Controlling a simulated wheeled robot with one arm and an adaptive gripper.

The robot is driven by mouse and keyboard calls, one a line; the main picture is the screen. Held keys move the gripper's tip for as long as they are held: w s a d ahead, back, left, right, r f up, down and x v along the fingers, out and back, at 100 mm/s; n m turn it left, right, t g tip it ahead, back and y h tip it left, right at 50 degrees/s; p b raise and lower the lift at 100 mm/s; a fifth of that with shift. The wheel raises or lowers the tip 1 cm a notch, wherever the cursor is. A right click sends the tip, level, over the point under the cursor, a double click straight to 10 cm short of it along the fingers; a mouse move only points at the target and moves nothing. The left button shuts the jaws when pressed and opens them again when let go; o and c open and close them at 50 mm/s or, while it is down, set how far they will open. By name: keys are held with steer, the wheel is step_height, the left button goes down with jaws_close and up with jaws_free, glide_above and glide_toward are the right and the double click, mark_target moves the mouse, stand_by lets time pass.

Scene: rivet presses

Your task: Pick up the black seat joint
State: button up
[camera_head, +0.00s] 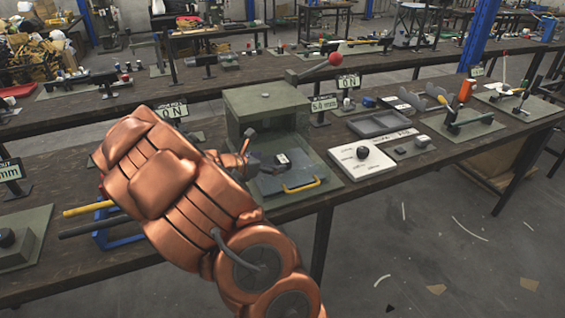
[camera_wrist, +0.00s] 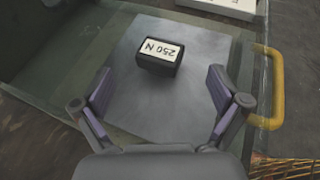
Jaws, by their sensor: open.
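A small black block (camera_wrist: 160,56) with a white "250 N" label lies on a grey plate (camera_wrist: 150,105) in the wrist view. It also shows in the head view (camera_head: 281,161), on the plate in front of the green press housing (camera_head: 264,105). A round black piece (camera_head: 362,152) stands on a white board (camera_head: 375,164) to the right. I cannot tell for certain which is the black seat joint. My gripper (camera_wrist: 159,76) is open and empty, its fingers spread on the near side of the labelled block. It also shows in the head view (camera_head: 262,165).
A yellow handle (camera_head: 301,186) stands at the plate's front edge. The press lever has a red ball (camera_head: 335,59). A grey tray (camera_head: 381,123) and a clamp fixture with an orange handle (camera_head: 467,92) are further right. A blue stand (camera_head: 106,228) holding rods is at left.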

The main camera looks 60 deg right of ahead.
mark_target(282, 159)
steer(key=shift+p+x, duration=0.35)
steer(key=shift+x, duration=2.8)
steer(key=shift+c, duration=0.2)
steer(key=c, duration=1.3)
